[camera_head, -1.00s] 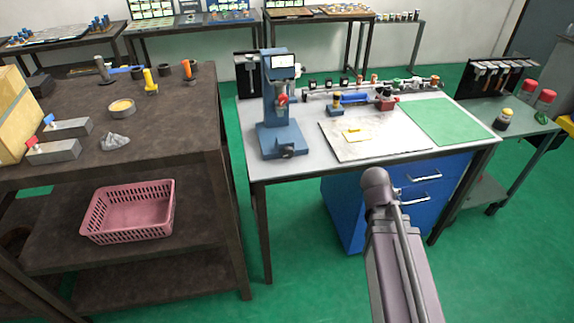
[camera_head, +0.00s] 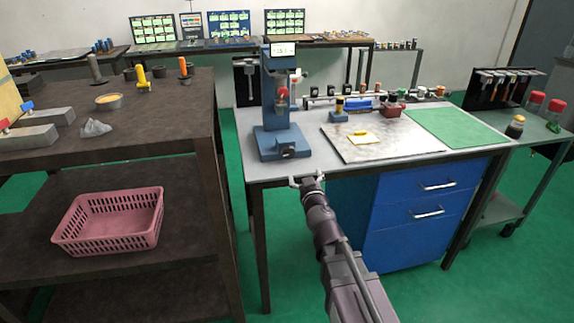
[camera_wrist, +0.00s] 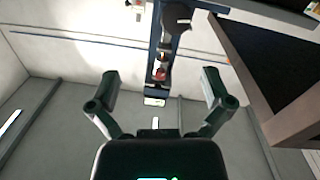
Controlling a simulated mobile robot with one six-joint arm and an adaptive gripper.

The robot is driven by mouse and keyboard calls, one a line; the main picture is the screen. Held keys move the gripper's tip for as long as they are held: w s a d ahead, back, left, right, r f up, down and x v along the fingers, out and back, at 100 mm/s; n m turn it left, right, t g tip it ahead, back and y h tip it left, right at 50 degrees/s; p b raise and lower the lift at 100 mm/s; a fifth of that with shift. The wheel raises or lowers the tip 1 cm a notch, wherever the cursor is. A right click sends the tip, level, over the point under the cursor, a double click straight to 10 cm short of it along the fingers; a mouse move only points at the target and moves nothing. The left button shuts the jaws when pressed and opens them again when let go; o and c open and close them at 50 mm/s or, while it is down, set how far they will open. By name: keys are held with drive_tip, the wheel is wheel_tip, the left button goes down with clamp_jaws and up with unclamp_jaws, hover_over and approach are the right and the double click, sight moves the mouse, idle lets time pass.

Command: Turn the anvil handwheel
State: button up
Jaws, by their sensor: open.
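The blue column instrument (camera_head: 284,145) stands upright on the left part of the white table, with a lit display (camera_head: 284,50) at its top. A red part (camera_head: 282,92) and metal parts sit on its column. A small dark part is at the front of its base (camera_head: 287,151); I cannot tell which part is the anvil handwheel. My gripper (camera_head: 307,180) is open and empty at the table's front edge, below and in front of the instrument, apart from it. In the wrist view, the instrument (camera_wrist: 155,88) shows between and beyond the two spread fingers.
A metal plate (camera_head: 375,148) with a yellow piece and a green mat (camera_head: 460,128) lie to the right. A row of small parts stands behind. Blue drawers (camera_head: 420,225) are under the table. A dark bench (camera_head: 150,110) with a pink basket (camera_head: 112,222) is left.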

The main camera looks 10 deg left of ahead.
drive_tip(key=shift+s+a+f+n+y, duration=0.15)
drive_tip(key=shift+a+n+y, duration=0.1)
drive_tip(key=shift+a, duration=0.2)
drive_tip(key=shift+s+a+f+n+y, duration=0.15)
drive_tip(key=shift+a+y, duration=0.1)
drive_tip(key=shift+a, duration=0.15)
drive_tip(key=shift+w+d, duration=0.1)
drive_tip(key=shift+w, duration=0.05)
